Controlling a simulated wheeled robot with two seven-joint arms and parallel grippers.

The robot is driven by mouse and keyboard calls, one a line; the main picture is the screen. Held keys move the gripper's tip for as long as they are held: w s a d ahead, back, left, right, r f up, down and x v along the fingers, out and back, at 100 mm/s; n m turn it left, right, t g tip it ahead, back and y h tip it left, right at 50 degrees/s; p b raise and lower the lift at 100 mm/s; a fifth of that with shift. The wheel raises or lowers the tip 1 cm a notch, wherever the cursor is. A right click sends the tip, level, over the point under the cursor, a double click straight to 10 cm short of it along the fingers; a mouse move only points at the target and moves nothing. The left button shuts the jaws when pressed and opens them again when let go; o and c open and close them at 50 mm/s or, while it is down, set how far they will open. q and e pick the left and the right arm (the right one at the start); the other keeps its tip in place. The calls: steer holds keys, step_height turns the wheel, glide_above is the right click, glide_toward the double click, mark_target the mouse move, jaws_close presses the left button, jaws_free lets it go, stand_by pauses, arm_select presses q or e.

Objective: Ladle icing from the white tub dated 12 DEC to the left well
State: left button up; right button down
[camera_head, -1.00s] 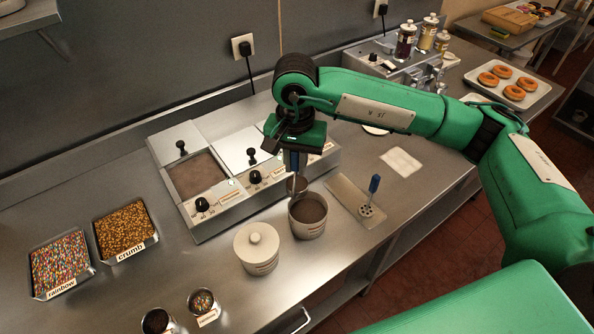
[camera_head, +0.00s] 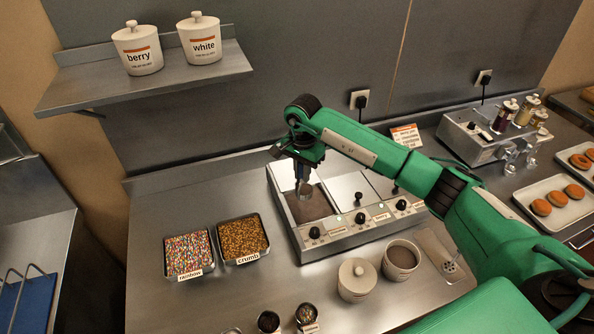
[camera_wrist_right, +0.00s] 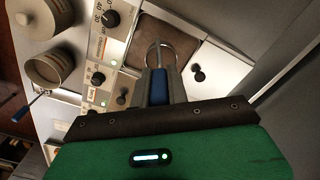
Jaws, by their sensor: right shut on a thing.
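My right gripper (camera_head: 301,166) is shut on the ladle, whose blue handle (camera_wrist_right: 158,88) shows between the fingers in the right wrist view. The metal ladle bowl (camera_head: 304,188) hangs over the open left well (camera_head: 312,207), which has brown icing in it. The bowl's contents are too small to tell. An open tub (camera_head: 402,257) with brown contents stands in front of the warmer. On the wall shelf a lidded tub (camera_head: 200,38) reads "white"; its small date line is unreadable. My left gripper is out of view.
A lidded tub (camera_head: 357,278) stands beside the open one. A "berry" tub (camera_head: 137,48) is on the shelf (camera_head: 150,88). Rainbow (camera_head: 188,253) and crumb (camera_head: 242,238) trays lie left of the warmer. A blue-handled slotted tool (camera_head: 450,266) lies at right.

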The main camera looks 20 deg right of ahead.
steer(key=shift+d+f, duration=0.2)
steer(key=shift+f, duration=0.15)
steer(key=shift+a+f, duration=0.15)
steer(key=shift+f, duration=1)
steer(key=shift+s+d+r+t+y, duration=0.15)
steer(key=shift+s+d+t+y, duration=0.15)
steer(key=shift+s+t, duration=0.2)
steer(key=shift+s+d+t+y, duration=0.3)
steer(key=shift+s+t, duration=0.05)
steer(key=shift+t, duration=0.15)
steer(key=s+d+f+t+y+b, duration=0.2)
steer(key=t+b, duration=0.7)
steer(key=b, duration=1.4)
steer(key=shift+s+d+f+y, duration=0.25)
steer(key=shift+s+d+y, duration=0.7)
steer(key=shift+s+y, duration=1.15)
stand_by(1.6)
